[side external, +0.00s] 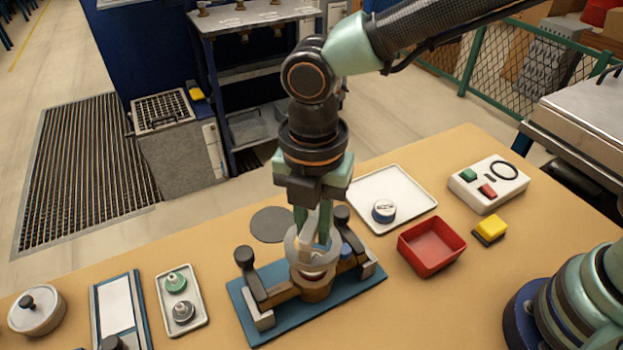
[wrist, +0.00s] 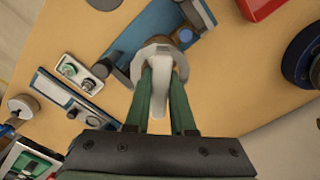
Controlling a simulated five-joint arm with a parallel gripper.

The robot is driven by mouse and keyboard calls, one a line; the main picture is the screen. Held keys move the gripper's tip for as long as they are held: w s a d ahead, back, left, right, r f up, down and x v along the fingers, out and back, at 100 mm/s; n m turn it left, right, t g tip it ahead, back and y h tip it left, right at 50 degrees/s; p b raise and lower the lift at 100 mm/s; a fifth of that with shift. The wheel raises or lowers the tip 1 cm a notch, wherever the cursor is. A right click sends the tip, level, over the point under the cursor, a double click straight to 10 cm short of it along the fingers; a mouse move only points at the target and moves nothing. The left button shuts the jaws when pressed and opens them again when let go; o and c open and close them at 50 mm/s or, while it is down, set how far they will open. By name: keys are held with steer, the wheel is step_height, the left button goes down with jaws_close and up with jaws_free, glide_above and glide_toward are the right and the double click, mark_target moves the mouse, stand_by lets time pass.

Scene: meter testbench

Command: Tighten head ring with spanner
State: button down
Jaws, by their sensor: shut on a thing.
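My gripper (side external: 314,236) points straight down over the clamp fixture on the blue base plate (side external: 250,318). In the wrist view its green fingers (wrist: 159,78) are shut on the pale upright grip of the spanner (wrist: 158,98). A pale grey ring-shaped part (side external: 296,254) sits at the fingertips, around the top of the bronze meter body (side external: 316,290). I cannot tell where the spanner ends and the head ring begins. The fingers hide much of the meter top. The meter stands upright between the fixture's dark-knobbed clamps (side external: 247,262).
A white tray (side external: 415,190) with a small round part, a red bin (side external: 432,246), a control box (side external: 488,185) and a yellow block (side external: 491,227) stand right. A small tray (side external: 180,325) with two fittings and a lidded pot (side external: 37,310) stand left.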

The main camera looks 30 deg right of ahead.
steer(key=n, duration=1.3)
steer(key=shift+f+n, duration=0.15)
steer(key=shift+n, duration=0.55)
steer(key=shift+f, duration=1.6)
steer(key=shift+f, duration=1.5)
stand_by(1.6)
